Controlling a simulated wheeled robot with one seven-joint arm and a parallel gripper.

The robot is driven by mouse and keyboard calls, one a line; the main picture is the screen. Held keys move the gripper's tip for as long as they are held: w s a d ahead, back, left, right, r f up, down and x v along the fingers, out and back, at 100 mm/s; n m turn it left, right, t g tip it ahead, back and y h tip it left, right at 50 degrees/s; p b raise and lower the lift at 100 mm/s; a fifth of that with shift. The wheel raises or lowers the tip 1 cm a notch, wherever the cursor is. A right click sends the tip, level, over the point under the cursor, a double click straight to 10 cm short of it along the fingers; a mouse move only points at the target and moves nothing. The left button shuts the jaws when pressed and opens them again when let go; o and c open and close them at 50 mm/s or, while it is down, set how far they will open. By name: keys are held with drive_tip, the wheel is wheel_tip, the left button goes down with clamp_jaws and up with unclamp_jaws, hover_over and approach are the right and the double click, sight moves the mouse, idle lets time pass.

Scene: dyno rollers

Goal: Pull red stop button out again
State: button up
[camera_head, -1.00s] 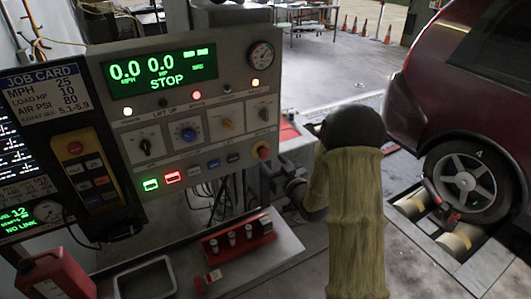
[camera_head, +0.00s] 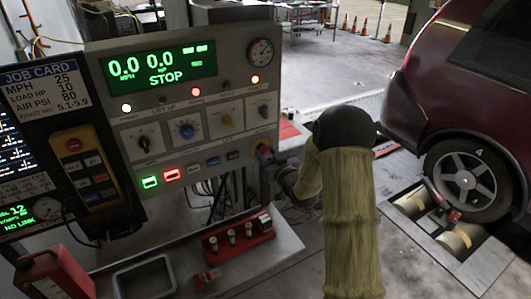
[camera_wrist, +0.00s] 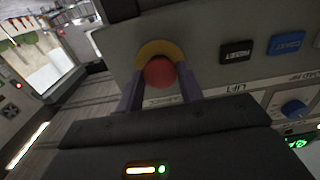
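The red stop button (camera_wrist: 159,73) is a round red knob on a yellow ring (camera_wrist: 154,48) in the wrist view. In the head view the stop button's spot (camera_head: 263,149) is at the lower right corner of the control panel, mostly hidden by my gripper (camera_head: 273,158). In the wrist view the two purple-grey fingers of my gripper (camera_wrist: 160,80) stand one on each side of the knob, very close to its edges. I cannot tell whether they press on it.
The control panel (camera_head: 118,129) carries a green display (camera_head: 160,71) reading STOP, with dials and lit buttons. A shelf (camera_head: 285,250) below holds a red rack (camera_head: 238,236) and a tray (camera_head: 146,278). A dark red car (camera_head: 455,100) stands on rollers at right.

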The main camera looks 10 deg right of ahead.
drive_tip(key=shift+s, duration=0.3)
drive_tip(key=o, duration=1.2)
drive_tip(key=shift+d, duration=0.1)
drive_tip(key=b+v, duration=0.7)
drive_tip(key=v, duration=1)
drive_tip(key=shift+s+d, duration=0.1)
drive_tip(key=shift+s, duration=0.1)
drive_tip(key=shift+w, duration=0.1)
